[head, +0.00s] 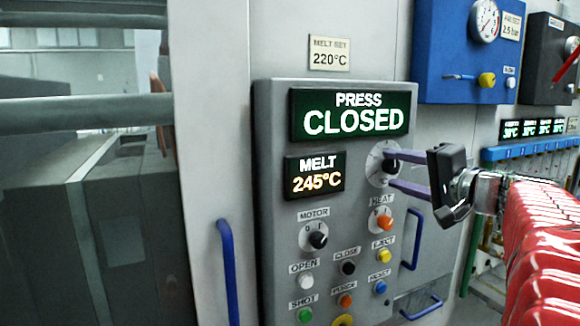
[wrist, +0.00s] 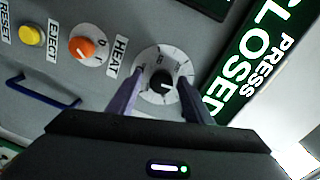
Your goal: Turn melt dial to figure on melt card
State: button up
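The melt card (head: 329,54) is a small plate above the panel and reads "MELT SET 220°C". The melt display (head: 315,175) reads 245°C in orange. The melt dial (head: 376,168) is a round white scale right of the display, partly hidden by my fingers in the head view. In the wrist view the dial (wrist: 148,97) shows whole round its black knob (wrist: 162,86); its figures are too small to read. My gripper (head: 388,168) is open at the dial. In the wrist view my gripper (wrist: 161,74) has one finger either side of the knob, with gaps showing.
A green "PRESS CLOSED" sign (head: 352,112) is above the dial. The orange heat knob (head: 384,222) and black motor knob (head: 318,240) are below, with several push buttons. Blue handles (head: 228,270) flank the panel. A blue gauge box (head: 440,50) is at upper right.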

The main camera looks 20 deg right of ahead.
jog(key=shift+s+r, duration=0.1)
jog(key=shift+s+d, duration=0.1)
jog(key=shift+s, duration=0.45)
jog(key=shift+s+d+r, duration=0.1)
jog(key=shift+s+r, duration=0.1)
jog(key=shift+s, duration=2.95)
jog(key=shift+s+r, duration=0.15)
jog(key=shift+s, duration=2.95)
